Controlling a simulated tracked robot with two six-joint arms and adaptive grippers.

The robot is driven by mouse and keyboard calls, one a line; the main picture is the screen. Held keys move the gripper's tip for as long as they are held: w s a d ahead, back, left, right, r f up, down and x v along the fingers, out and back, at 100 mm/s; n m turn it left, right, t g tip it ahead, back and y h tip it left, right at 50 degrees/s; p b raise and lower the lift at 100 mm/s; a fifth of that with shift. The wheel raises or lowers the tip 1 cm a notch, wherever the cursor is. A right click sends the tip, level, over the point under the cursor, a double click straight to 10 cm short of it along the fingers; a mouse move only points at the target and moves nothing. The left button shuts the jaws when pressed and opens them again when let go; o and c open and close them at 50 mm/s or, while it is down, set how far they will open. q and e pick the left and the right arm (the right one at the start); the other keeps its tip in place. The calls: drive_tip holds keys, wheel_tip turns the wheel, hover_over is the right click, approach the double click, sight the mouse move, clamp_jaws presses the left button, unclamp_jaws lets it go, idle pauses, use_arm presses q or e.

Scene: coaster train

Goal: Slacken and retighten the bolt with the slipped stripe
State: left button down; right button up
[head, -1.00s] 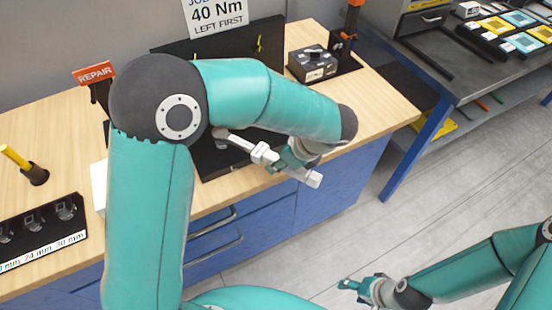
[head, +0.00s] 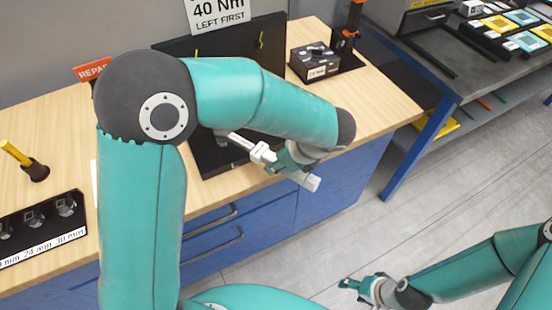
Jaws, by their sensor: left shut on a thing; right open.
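My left gripper (head: 278,158) is shut on a pale grey wrench-like tool (head: 250,146), held slantwise over the front edge of the bench. The tool's far end reaches over a black fixture (head: 222,160), and my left arm hides that end and much of the fixture. A black back panel (head: 268,35) behind carries small yellow marks (head: 261,42). The bolts and their stripes cannot be made out. My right gripper (head: 348,283) is open and empty, low over the floor at the bottom, away from the bench.
A sign (head: 219,14) reads 40 Nm, LEFT FIRST. A black box with a knob (head: 314,62) stands at the back right. A socket tray (head: 40,222) and a yellow-handled tool (head: 16,153) are at the left. An orange REPAIR sign (head: 92,70) is partly hidden by my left arm.

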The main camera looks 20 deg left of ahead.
use_arm(q)
drive_tip(key=shift+s+a+m+t+b, duration=0.2)
drive_tip(key=shift+s+m, duration=0.2)
drive_tip(key=shift+s, duration=0.2)
drive_tip(key=shift+s+a+m+t+b, duration=0.2)
drive_tip(key=shift+s+m, duration=0.2)
drive_tip(key=shift+s, duration=0.2)
idle(0.9)
drive_tip(key=shift+s+a+m+t+b, duration=0.15)
drive_tip(key=shift+s+a+m+t, duration=0.15)
drive_tip(key=shift+s+m, duration=0.3)
drive_tip(key=shift+s+a+m+t+b, duration=0.2)
drive_tip(key=shift+s+a+m, duration=0.15)
drive_tip(key=shift+s, duration=0.3)
idle(1.7)
drive_tip(key=shift+d, duration=0.1)
drive_tip(key=shift+w+d+n, duration=0.2)
drive_tip(key=shift+w+n, duration=0.05)
drive_tip(key=shift+w, duration=0.1)
drive_tip(key=shift+r+p, duration=0.15)
drive_tip(key=shift+p, duration=0.15)
drive_tip(key=shift+r+p, duration=1.9)
drive_tip(key=shift+r, duration=0.3)
drive_tip(key=shift+f, duration=0.1)
